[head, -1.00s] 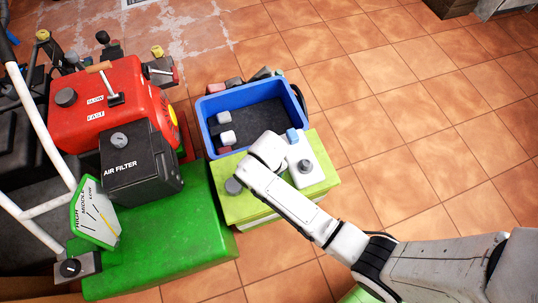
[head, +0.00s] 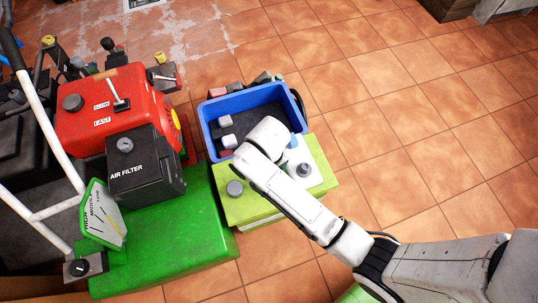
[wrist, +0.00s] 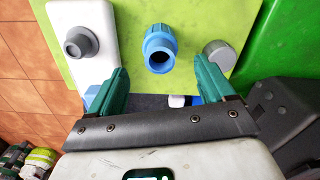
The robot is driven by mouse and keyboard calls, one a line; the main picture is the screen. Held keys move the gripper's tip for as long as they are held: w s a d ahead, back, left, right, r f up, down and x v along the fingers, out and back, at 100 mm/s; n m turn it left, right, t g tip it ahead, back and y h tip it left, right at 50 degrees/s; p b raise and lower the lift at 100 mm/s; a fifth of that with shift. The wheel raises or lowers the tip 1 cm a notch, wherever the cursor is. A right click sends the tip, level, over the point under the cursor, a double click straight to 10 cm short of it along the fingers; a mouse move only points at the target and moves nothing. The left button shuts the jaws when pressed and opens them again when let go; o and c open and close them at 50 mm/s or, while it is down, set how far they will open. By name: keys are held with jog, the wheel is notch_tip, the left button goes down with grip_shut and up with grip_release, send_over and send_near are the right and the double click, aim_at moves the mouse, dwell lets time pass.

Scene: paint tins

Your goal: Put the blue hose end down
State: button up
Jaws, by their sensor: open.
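The blue hose end (wrist: 160,48) stands on the lime-green top (wrist: 145,15) in the wrist view, its open ring facing the camera. It lies between a white plate with a grey knob and a grey round cap. My gripper (wrist: 161,68) is open, with its green fingers apart on either side below the hose end in the picture. No finger touches it as far as I can see. In the head view my arm hides the hose end and the gripper.
A blue crate (head: 205,132) with several small blocks stands behind the lime-green box. The white plate (wrist: 95,25) and the grey cap (wrist: 220,54) flank the hose end. A green block (head: 165,235) and a red machine (head: 85,130) stand left. Tiled floor is clear on the right.

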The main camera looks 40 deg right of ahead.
jog(key=shift+r, duration=1.55)
jog(key=s+d+r, duration=0.3)
jog(key=s+d, duration=0.1)
jog(key=s, duration=0.3)
jog(key=s+d+r+t, duration=0.1)
jog(key=s+d+r, duration=0.2)
jog(key=s, duration=0.5)
jog(key=shift+d+r, duration=0.15)
jog(key=shift+d, duration=0.75)
jog(key=shift+s+a, duration=0.1)
